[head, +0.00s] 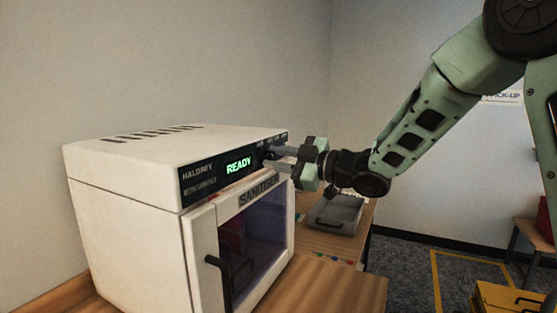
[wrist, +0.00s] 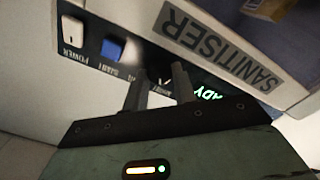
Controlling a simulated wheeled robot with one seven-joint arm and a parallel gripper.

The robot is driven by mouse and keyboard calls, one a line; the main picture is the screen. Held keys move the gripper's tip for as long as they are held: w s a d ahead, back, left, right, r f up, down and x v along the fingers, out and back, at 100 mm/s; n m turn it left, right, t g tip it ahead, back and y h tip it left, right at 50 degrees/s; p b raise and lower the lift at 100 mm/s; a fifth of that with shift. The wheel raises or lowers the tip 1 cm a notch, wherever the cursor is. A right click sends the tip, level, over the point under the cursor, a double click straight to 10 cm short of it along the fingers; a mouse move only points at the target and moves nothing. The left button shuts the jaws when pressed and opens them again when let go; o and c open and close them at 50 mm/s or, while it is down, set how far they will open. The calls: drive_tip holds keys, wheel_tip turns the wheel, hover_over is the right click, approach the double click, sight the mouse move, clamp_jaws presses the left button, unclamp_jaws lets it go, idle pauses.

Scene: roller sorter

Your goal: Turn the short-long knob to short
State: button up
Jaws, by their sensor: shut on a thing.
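The white sanitiser (head: 125,205) stands on a wooden counter, its green display (head: 239,165) reading READY. My gripper (head: 274,157) reaches the right end of its dark control panel from the right. In the wrist view its two grey fingers (wrist: 159,88) stand on either side of a small dark knob (wrist: 160,77) on the panel, and are shut on it. The knob is mostly hidden, and its pointer direction cannot be made out clearly. The lettering beside it is partly covered by the fingers.
In the wrist view a white POWER switch (wrist: 72,31) and a blue button (wrist: 113,49) sit beside the knob. The sanitiser door has a black handle (head: 221,278). A grey tray (head: 336,215) lies on the counter behind. A yellow crate (head: 500,299) stands at the lower right.

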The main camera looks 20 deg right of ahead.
drive_tip(key=o, duration=1)
drive_tip(key=shift+d, duration=0.1)
drive_tip(key=b+v, duration=0.3)
drive_tip(key=v, duration=1.4)
drive_tip(key=shift+s+d+f, duration=0.1)
drive_tip(key=shift+s, duration=0.05)
